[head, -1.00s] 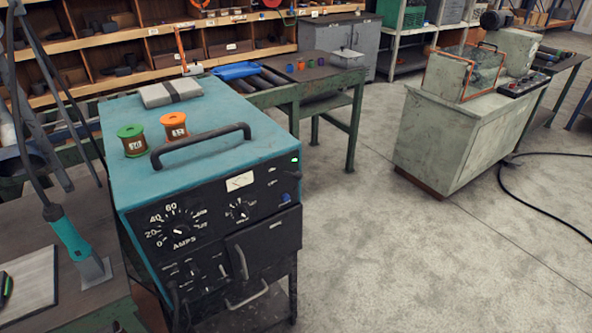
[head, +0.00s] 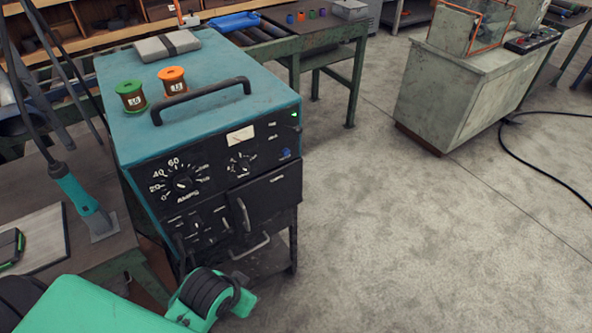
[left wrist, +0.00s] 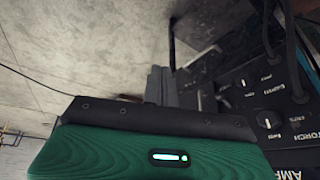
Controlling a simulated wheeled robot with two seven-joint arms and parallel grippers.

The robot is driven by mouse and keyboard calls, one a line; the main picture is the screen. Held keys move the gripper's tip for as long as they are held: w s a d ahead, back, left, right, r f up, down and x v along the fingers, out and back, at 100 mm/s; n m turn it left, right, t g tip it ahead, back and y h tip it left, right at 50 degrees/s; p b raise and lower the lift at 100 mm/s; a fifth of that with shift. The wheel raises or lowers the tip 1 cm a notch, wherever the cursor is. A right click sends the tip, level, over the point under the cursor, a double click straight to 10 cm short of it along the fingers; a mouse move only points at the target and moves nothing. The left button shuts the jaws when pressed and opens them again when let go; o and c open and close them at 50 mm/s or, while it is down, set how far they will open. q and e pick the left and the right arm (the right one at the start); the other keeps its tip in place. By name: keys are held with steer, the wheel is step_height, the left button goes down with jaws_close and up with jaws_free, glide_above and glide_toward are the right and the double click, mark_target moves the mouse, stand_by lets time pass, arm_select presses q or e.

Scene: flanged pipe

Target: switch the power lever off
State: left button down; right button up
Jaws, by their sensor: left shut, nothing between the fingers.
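The teal welding machine (head: 200,105) stands in the middle of the head view, its black front panel facing me. A pale upright lever (head: 243,214) sits low on that panel, right of the small knobs; I take it to be the power lever. A small green light (head: 295,114) shows at the panel's upper right. My green left arm comes in at the bottom, below the machine. My left gripper (left wrist: 160,86) shows its grey fingers together and empty in the left wrist view, with the panel (left wrist: 260,95) to their right. My right gripper is not in view.
A U-shaped handle (head: 250,247) sticks out under the lever. Cables hang at the left, by a workbench (head: 60,190) with a teal-handled tool (head: 80,195). Two wire spools (head: 131,96) (head: 172,80) stand on the machine.

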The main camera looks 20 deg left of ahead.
arm_select(q)
steer(key=w+r+m+t+h, duration=0.1)
steer(key=w+r+m+t, duration=0.1)
steer(key=w+r, duration=0.5)
steer(key=w+r+m+t+h, duration=0.2)
steer(key=w+r, duration=0.6)
steer(key=r, duration=0.7)
steer(key=w+r+m+t+h, duration=0.2)
steer(key=w+r, duration=0.5)
steer(key=r, duration=0.4)
steer(key=m+t, duration=0.1)
steer(key=m, duration=0.1)
steer(key=shift+w+d+m+t, duration=0.2)
steer(key=shift+m+t, duration=0.1)
steer(key=shift+t, duration=0.1)
steer(key=shift+w+r, duration=0.1)
steer(key=p, duration=0.3)
glide_above(292, 129)
steer(key=s+d, duration=0.4)
step_height(292, 129, down, 4)
steer(key=r, duration=0.1)
steer(key=f, duration=0.1)
steer(key=a+f, duration=0.1)
steer(key=f, duration=0.2)
steer(key=shift+w+a+f+p, duration=0.1)
steer(key=shift+w+a+p, duration=0.15)
steer(key=shift+a+p, duration=0.15)
